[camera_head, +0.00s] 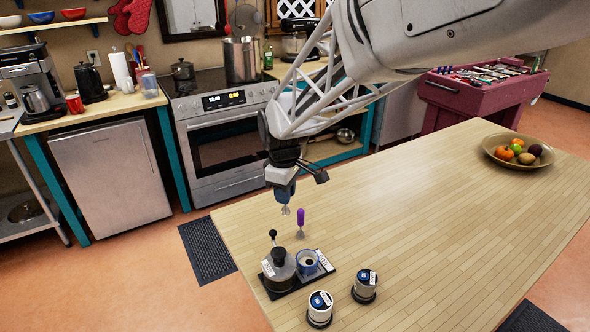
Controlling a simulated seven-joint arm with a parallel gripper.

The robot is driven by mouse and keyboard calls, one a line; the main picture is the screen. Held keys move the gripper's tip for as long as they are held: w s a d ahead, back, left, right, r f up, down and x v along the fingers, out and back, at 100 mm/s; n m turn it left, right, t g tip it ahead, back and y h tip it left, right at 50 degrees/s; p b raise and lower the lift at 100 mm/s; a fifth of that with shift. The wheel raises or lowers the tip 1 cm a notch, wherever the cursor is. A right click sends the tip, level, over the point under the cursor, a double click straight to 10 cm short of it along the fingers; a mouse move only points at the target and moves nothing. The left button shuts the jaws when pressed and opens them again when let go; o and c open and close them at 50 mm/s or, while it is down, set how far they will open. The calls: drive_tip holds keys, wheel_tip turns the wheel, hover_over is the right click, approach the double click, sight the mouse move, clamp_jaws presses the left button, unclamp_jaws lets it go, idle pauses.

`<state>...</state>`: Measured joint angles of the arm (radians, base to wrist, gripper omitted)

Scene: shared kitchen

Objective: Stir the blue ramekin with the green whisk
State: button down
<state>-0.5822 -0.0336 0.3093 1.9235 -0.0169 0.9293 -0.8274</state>
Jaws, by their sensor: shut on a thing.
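A blue ramekin (316,258) stands on the right part of a small dark tray (312,281) near the table's left front corner. Its inside looks dark in the middle. My gripper (285,192) points down above the table, up and left of the ramekin in the picture. It is shut on a whisk, whose pale head (286,211) shows below the fingers. The fingers mostly hide its handle, so I cannot tell its colour clearly. A purple whisk (301,217) stands upright, head down, just right of my gripper in the picture. I cannot see what supports it.
Two labelled canisters (320,308) (366,284) stand to the right of the tray. A fruit bowl (490,152) sits at the table's far right. The table's middle is clear.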

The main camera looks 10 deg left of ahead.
drive_tip(key=s+d+f+n, duration=0.1)
drive_tip(key=s+d+n, duration=0.2)
drive_tip(key=s+d, duration=0.4)
drive_tip(key=shift+s+d+f, duration=0.35)
drive_tip(key=shift+s+d, duration=0.05)
drive_tip(key=shift+s, duration=0.4)
drive_tip(key=shift+f, duration=0.25)
drive_tip(key=shift+f, duration=2.85)
drive_tip(key=shift+r, duration=0.1)
